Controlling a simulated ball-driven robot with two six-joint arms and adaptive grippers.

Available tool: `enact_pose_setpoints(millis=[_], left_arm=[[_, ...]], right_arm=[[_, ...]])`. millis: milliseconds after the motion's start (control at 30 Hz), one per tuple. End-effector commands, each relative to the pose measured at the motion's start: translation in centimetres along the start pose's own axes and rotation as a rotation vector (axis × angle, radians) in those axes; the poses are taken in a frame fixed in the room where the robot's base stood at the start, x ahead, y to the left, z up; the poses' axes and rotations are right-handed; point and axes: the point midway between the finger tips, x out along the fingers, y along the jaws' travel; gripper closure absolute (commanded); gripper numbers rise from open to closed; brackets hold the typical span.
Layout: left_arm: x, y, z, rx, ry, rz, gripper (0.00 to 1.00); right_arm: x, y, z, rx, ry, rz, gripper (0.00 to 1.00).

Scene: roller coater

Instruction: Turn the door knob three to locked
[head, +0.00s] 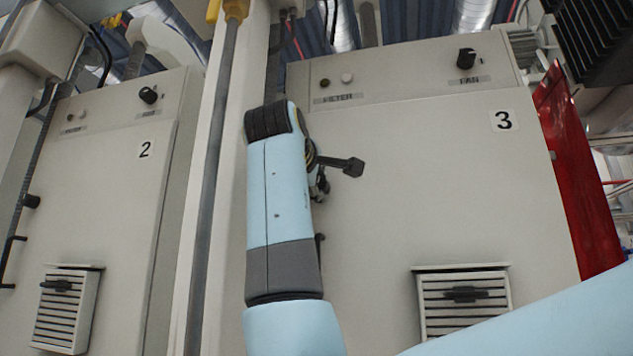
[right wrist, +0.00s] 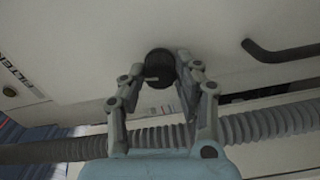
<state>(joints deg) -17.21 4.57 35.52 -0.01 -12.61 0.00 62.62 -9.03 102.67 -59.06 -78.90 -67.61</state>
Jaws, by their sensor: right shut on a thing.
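Door 3 (head: 400,190) is a pale cabinet door in the head view, with the number 3 label (head: 503,121) at its upper right. The round black door knob (right wrist: 159,66) shows in the right wrist view, with a light mark on its lower part. My right gripper (right wrist: 161,72) is shut on this knob, one finger on each side. In the head view the right gripper (head: 320,184) is mostly hidden behind my pale blue wrist, and the knob is hidden there. My left gripper is not in view.
A black handle (right wrist: 283,51) is right of the knob in the right wrist view, and a ribbed hose (right wrist: 262,124) runs below. In the head view, the fan switch (head: 466,58) is above door 3, a vent (head: 464,300) is low on it, and door 2 (head: 95,200) is left.

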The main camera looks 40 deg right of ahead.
Motion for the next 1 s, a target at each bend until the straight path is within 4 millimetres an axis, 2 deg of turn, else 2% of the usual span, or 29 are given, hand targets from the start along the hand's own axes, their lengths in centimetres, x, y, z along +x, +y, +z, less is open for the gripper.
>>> enact_pose_setpoints(millis=[400,967,1000], left_arm=[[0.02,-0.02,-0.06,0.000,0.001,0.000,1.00],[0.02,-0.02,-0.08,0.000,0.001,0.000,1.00],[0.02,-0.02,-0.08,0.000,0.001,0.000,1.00]], right_arm=[[0.03,-0.19,0.01,-0.200,-0.001,-0.004,1.00],[0.03,-0.18,0.00,-0.233,-0.001,-0.004,1.00],[0.03,-0.18,0.00,-0.233,-0.001,-0.004,0.67]])
